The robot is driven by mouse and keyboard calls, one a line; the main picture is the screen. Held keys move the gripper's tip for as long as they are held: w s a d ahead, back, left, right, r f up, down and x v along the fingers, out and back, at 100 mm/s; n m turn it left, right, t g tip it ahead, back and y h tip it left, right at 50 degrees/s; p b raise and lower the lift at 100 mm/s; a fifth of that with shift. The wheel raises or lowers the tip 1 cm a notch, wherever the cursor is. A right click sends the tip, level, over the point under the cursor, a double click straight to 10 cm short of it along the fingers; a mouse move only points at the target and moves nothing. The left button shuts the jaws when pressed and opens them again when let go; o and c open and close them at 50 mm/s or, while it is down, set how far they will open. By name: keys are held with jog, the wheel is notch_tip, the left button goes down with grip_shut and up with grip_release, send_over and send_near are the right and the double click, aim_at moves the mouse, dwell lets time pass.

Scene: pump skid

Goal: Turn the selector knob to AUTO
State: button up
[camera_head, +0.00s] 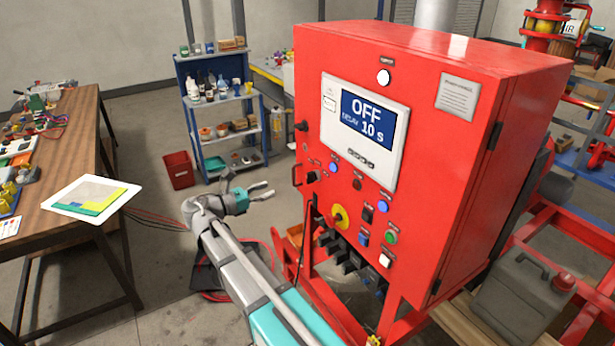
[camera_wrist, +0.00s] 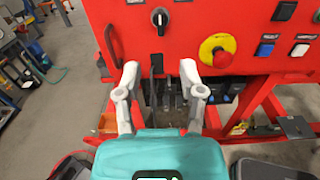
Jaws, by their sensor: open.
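The selector knob (camera_wrist: 160,20) is a round black knob with a white mark pointing roughly up and down, on the red cabinet front near the top of the wrist view. In the head view the knob (camera_head: 312,177) is small, and its labels are too small to read. The cabinet display (camera_head: 367,122) reads OFF and DELAY 10 s. My gripper (camera_head: 266,189) stands left of the cabinet, apart from it. In the wrist view my gripper (camera_wrist: 160,72) has its fingers spread with nothing between them, below the knob in the picture.
Several buttons and switches lie beyond the stop. Black cable fittings (camera_head: 345,257) stick out below. A wooden bench (camera_head: 95,150) stands left, with open floor between.

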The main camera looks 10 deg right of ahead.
aim_at(307, 176)
jog(key=shift+x, duration=6.9)
grip_shut()
